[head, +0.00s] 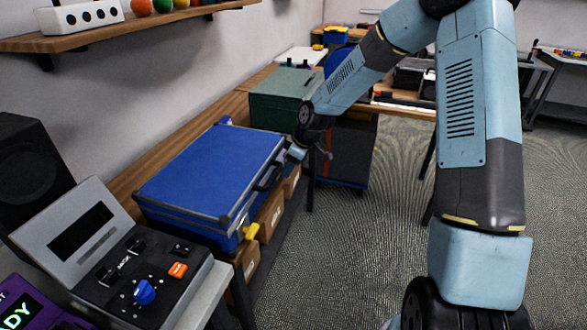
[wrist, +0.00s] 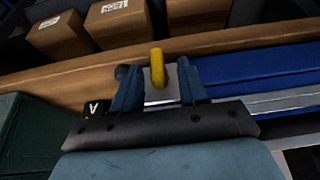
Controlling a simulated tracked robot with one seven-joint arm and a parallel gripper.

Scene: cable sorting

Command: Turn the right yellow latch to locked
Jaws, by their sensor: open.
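The blue case (head: 210,170) lies closed on the wooden bench, with a dark handle (head: 268,177) on its front side. One yellow latch (head: 251,231) shows at the near end of that front. Another yellow latch (wrist: 157,66) is in the wrist view, at the case's far end by the green box; I take it as the right one. It stands upright in the picture, between the spread fingers of my gripper (wrist: 158,86). I cannot tell whether either finger touches it. In the head view my gripper (head: 297,151) is at the case's far front corner and hides this latch.
A green box (head: 280,98) stands just beyond the case. A control panel (head: 135,270) with a blue knob and orange switch is nearer. Cardboard boxes (head: 272,212) sit below the bench edge. A shelf (head: 110,32) hangs above. The floor at right is open.

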